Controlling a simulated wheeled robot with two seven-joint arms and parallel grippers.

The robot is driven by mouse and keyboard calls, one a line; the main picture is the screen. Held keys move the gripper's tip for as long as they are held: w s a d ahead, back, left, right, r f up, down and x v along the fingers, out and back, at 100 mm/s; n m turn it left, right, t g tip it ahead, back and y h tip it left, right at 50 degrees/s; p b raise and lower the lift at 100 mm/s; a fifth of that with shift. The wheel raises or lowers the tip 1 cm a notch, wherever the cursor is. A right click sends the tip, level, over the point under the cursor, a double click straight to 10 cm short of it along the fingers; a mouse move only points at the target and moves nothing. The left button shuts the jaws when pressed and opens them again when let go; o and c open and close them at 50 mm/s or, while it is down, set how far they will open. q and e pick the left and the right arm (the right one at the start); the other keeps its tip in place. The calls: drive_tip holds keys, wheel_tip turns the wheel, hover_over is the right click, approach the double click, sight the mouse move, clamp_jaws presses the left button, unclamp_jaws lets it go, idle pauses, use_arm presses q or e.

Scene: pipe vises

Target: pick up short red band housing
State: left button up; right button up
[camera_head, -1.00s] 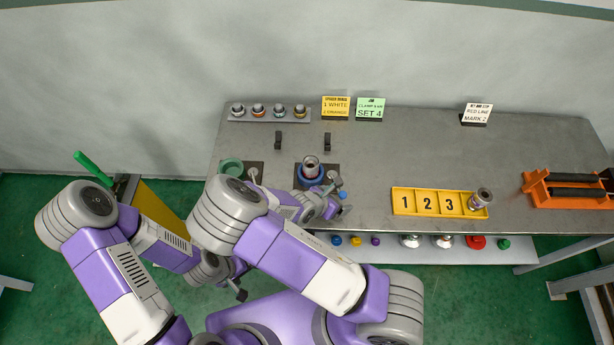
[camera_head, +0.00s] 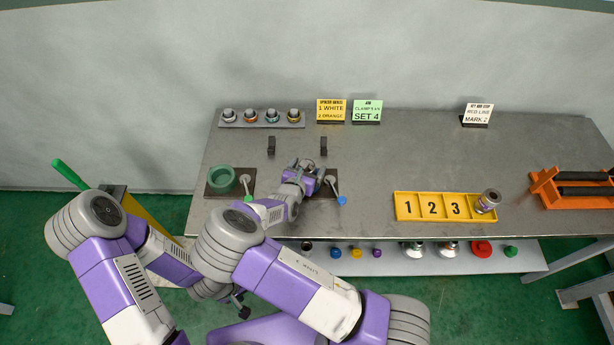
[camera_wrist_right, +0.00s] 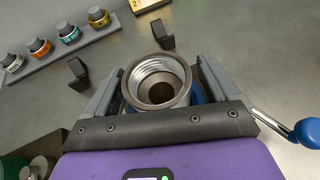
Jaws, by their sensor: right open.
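A metal housing with a threaded open mouth (camera_wrist_right: 157,80) stands upright in the blue vise (camera_wrist_right: 197,94). Its outer band is hidden, so I cannot tell its colour. My right gripper (camera_head: 304,165) is over this vise in the head view and mostly covers it. In the right wrist view its open fingers lie on either side of the housing, and I see no firm grip. Another housing (camera_head: 488,201) leans at the right end of the yellow numbered tray (camera_head: 398,207); its band colour is unclear. My left gripper (camera_head: 240,303) hangs low in front of the bench, its jaws too small to judge.
A green vise (camera_head: 222,180) stands left of the blue one. Two black posts (camera_head: 271,146) rise behind them. A rack of banded rings (camera_head: 262,124) and sign cards (camera_head: 367,111) line the back. A blue-knobbed lever (camera_head: 341,199) is close to the right gripper. An orange stand (camera_head: 545,190) is far right.

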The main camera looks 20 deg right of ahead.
drive_tip(key=shift+w+d+f, duration=0.15)
drive_tip(key=shift+w+d, duration=0.05)
drive_tip(key=shift+w, duration=0.05)
drive_tip(key=shift+c, duration=0.4)
drive_tip(key=c, duration=1.3)
